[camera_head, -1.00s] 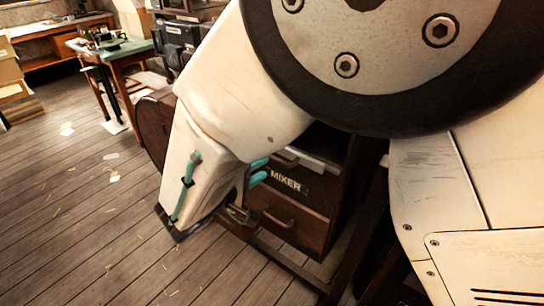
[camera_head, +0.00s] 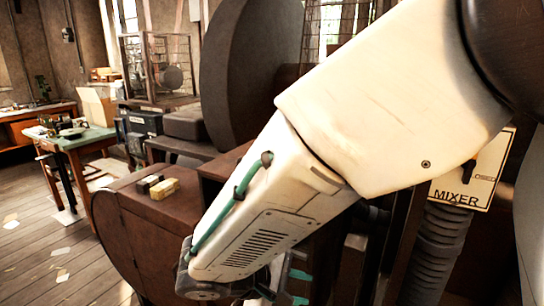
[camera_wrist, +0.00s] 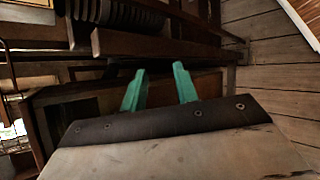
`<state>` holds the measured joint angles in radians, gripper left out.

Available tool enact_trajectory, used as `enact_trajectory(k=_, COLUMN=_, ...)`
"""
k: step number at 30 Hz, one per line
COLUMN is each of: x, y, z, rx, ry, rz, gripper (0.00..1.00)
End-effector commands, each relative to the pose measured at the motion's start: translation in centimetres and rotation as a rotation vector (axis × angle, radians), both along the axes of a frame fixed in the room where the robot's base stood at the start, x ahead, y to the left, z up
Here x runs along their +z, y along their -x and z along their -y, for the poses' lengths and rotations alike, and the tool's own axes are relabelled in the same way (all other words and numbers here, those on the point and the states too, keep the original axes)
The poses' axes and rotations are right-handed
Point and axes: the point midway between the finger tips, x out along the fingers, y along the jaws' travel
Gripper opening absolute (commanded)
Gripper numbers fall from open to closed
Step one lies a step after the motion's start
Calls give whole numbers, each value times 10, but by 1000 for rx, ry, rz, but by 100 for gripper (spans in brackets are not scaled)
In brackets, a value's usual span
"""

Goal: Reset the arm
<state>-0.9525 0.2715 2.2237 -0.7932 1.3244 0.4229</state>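My white arm (camera_head: 275,195) crosses the head view from upper right to lower centre, in front of the dark wooden machine. My gripper (camera_wrist: 159,67) shows in the wrist view as two teal fingers, held apart with nothing between them. In the head view only parts of the teal fingers show at the lower edge, behind the arm's end. The wrist view shows dark wooden framework and a ribbed dark part (camera_wrist: 118,14) beyond the fingers.
A panel marked MIXER (camera_head: 468,178) is at the right, above a ribbed hose (camera_head: 440,248). A green-topped table (camera_head: 85,138) stands at the left. Plank floor is open at lower left.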

Motion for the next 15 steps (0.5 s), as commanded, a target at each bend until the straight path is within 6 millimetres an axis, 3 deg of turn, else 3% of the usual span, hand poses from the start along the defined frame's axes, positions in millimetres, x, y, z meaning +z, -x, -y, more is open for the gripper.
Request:
enact_trajectory(k=1, x=11, y=6, z=23, rx=-69, ry=-51, rz=-39, gripper=30)
enact_trajectory(k=6, x=37, y=39, z=83, rx=-275, ry=-246, rz=-163, gripper=30)
enact_trajectory(k=15, x=74, y=98, z=149, rx=-570, ry=-659, rz=-184, gripper=30)
